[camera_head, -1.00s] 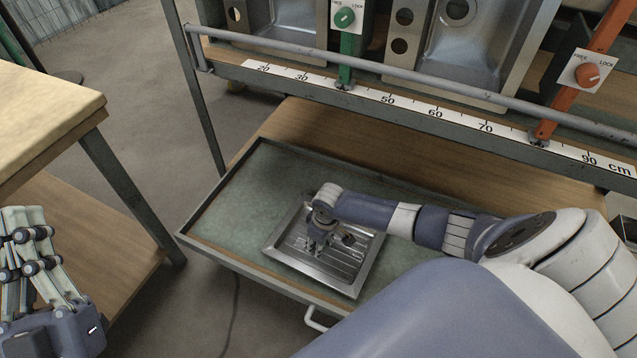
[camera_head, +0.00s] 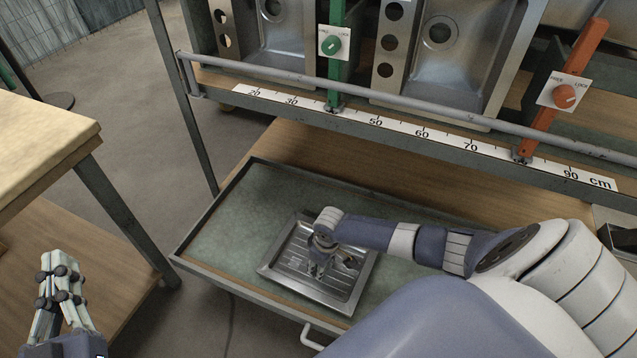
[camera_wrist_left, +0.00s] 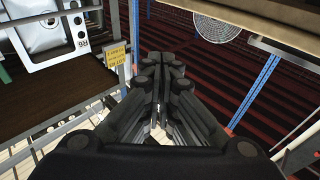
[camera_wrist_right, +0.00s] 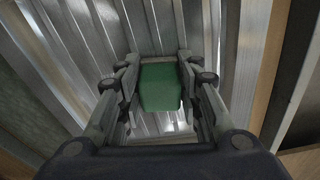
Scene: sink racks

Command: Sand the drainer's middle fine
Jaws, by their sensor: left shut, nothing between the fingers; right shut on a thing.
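The steel drainer (camera_head: 340,297) lies in the green-lined drawer tray below the rack; its ribbed surface fills the right wrist view (camera_wrist_right: 100,35). My right gripper (camera_head: 318,268) is over the drainer's middle, pointing down, partly hidden by its own wrist in the head view. In the right wrist view it is shut on a green block (camera_wrist_right: 160,88), held against or just above the ribs; contact cannot be told. My left gripper (camera_head: 62,280) is shut and empty at the lower left, away from the drainer; its closed fingers also show in the left wrist view (camera_wrist_left: 160,65).
The rack above holds steel sinks (camera_head: 450,60), a green post (camera_head: 336,75), an orange post (camera_head: 560,95) and a centimetre scale (camera_head: 400,128). A wooden table (camera_head: 40,140) stands at the left. The tray's left part (camera_head: 235,215) is clear.

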